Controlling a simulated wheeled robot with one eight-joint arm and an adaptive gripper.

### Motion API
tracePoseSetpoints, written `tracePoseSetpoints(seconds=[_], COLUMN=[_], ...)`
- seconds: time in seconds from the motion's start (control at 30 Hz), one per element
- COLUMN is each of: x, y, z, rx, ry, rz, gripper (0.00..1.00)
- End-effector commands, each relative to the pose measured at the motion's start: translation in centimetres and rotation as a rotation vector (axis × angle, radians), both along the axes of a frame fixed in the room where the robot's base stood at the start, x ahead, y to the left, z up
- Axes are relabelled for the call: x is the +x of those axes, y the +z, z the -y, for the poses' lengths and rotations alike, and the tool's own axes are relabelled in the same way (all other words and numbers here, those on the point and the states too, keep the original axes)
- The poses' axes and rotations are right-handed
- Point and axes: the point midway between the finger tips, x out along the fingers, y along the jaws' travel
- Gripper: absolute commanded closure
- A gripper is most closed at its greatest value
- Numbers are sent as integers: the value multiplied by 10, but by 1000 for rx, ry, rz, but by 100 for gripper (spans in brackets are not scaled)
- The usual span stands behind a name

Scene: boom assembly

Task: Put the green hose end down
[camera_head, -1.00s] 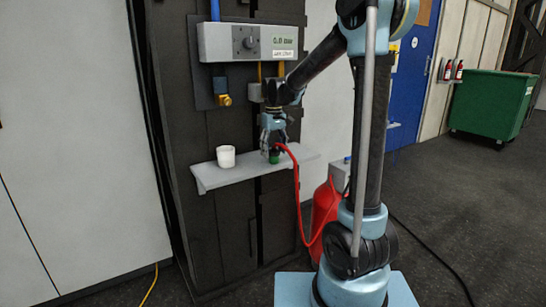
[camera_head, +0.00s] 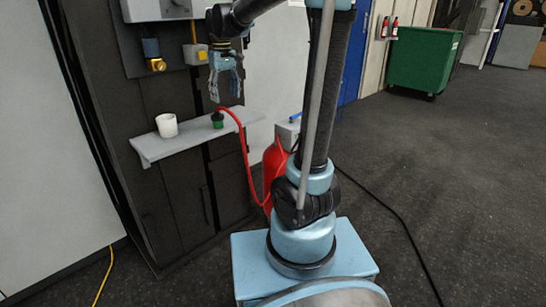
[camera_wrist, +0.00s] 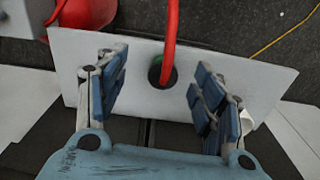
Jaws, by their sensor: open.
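The green hose end (camera_head: 217,119) stands on the grey shelf (camera_head: 190,138), with the red hose (camera_head: 242,138) running from its top to the right and down. My gripper (camera_head: 226,98) is above the hose end, apart from it, pointing down. In the wrist view my gripper (camera_wrist: 160,95) is open, its blue fingers spread on both sides.
A white cup (camera_head: 166,125) stands on the shelf to the left of the hose end. A brass fitting (camera_head: 156,65) is on the dark panel above. A red cylinder (camera_head: 272,170) stands on the floor to the right. The dark floor at right is mostly clear.

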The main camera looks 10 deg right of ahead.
Motion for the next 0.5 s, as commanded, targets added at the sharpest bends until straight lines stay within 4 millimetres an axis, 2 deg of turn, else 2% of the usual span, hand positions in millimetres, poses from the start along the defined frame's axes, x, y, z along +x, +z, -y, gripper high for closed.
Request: tracePoseSetpoints(seconds=[0.03, 0.2, 0.5], x=[-14, -56, -132], y=[-2, -13, -47], z=[14, 52, 107], rx=[2, 10, 24], ry=[-22, -95, -221], rz=[6, 29, 71], gripper=[38, 38, 38])
